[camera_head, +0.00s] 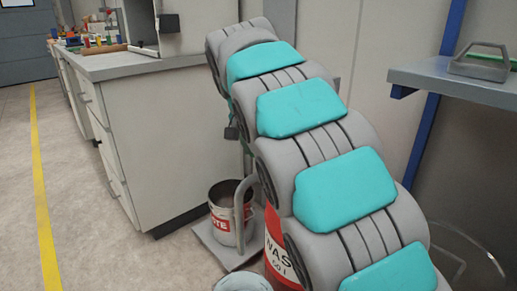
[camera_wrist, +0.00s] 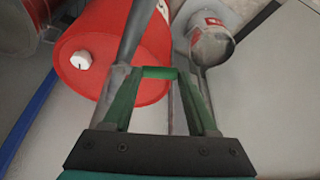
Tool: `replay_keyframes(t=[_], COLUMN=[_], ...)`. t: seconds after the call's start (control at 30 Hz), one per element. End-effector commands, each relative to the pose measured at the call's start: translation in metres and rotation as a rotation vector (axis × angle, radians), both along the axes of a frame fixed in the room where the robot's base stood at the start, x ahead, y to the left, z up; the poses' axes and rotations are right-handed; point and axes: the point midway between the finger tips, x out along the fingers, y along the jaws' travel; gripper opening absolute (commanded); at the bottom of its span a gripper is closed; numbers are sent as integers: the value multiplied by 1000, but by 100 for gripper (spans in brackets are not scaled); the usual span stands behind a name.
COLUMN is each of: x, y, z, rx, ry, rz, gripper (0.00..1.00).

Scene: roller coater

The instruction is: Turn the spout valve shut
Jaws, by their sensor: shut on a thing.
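My gripper (camera_wrist: 158,73) is shut in the wrist view, its green fingers meeting around a small part of the spout valve beside a grey pipe (camera_wrist: 128,50). The valve itself is mostly hidden by the fingers, so its turn angle cannot be told. In the head view my arm covers the valve and most of my gripper. The bent grey spout pipe (camera_head: 240,205) shows below my arm, by a bucket (camera_head: 221,228) with a red label. This bucket also shows in the wrist view (camera_wrist: 212,22).
A red drum (camera_head: 275,240) stands under my arm; it also shows in the wrist view (camera_wrist: 145,85). A white cabinet (camera_head: 170,140) is at left, a grey shelf (camera_head: 440,77) at right. The floor left of the cabinet is clear.

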Motion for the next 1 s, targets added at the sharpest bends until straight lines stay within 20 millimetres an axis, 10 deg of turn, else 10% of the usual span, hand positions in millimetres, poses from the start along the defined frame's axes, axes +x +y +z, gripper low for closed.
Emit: replay_keyframes(t=[0.37,0.4,0.63,1.0], x=[0,0,0,-1], y=[1,1,0,1], z=[1,1,1,5], rx=[2,2,2,0], ry=[-3,-3,-2,-2], rz=[0,0,0,-1], gripper=[0,63,89,89])
